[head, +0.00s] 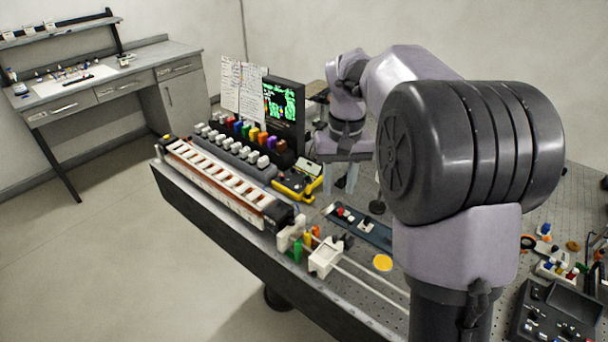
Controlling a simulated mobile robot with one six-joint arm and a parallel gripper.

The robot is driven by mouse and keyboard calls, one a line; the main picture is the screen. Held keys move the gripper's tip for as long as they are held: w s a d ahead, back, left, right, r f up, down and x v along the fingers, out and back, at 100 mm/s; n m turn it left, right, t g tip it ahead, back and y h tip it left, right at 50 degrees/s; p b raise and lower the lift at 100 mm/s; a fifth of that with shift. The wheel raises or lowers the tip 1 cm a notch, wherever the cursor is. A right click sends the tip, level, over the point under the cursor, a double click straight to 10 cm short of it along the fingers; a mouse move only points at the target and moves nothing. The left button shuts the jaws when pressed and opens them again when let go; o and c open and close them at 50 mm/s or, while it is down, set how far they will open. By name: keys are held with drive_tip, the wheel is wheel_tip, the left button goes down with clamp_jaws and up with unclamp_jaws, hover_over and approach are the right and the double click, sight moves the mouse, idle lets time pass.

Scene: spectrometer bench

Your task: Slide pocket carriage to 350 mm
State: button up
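A white block-like carriage (325,258), which I take to be the pocket carriage, sits near the bench's front edge. It is beside the end of a pair of pale rails (372,283) that run to the lower right until my arm hides them. Any scale marks are too small to read. My gripper (346,182) points down above the back part of the bench, behind the carriage and well apart from it. Its two pale fingers look spread, with nothing seen between them.
A long orange-and-white slotted unit (220,182) lies along the front left. A monitor (283,103) stands behind. My arm hides much of the bench's right side.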

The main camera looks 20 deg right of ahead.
sight(335, 237)
drive_tip(key=f+b, duration=0.2)
drive_tip(key=f, duration=0.4)
drive_tip(key=f+b, duration=0.2)
drive_tip(key=f, duration=0.4)
drive_tip(key=w+d+f+b, duration=0.1)
drive_tip(key=f+b, duration=0.1)
drive_tip(key=f, duration=0.4)
drive_tip(key=shift+f+b, duration=0.3)
drive_tip(key=shift+b, duration=0.1)
clamp_jaws()
